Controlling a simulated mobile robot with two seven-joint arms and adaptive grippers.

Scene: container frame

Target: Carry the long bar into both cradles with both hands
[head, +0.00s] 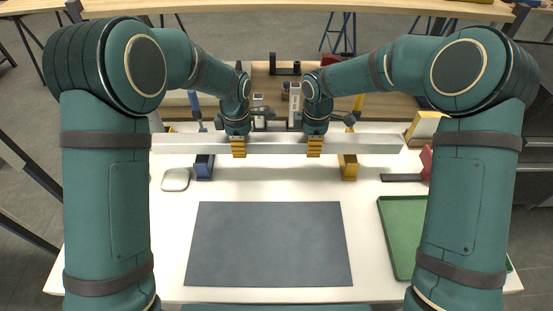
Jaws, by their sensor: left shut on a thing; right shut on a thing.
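The long bar (275,146) is a pale metal beam lying crosswise near the back of the white table in the head view. My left gripper (238,146) is shut on it left of its middle. My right gripper (315,146) is shut on it right of its middle. A blue cradle (204,169) shows below the bar on the left, and a yellow cradle (349,169) shows below it on the right. The bar hides the upper parts of both. I cannot tell whether the bar touches them.
A dark grey mat (268,245) lies at the front middle. A green tray (399,240) is partly hidden by my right arm. Several small items stand behind the bar.

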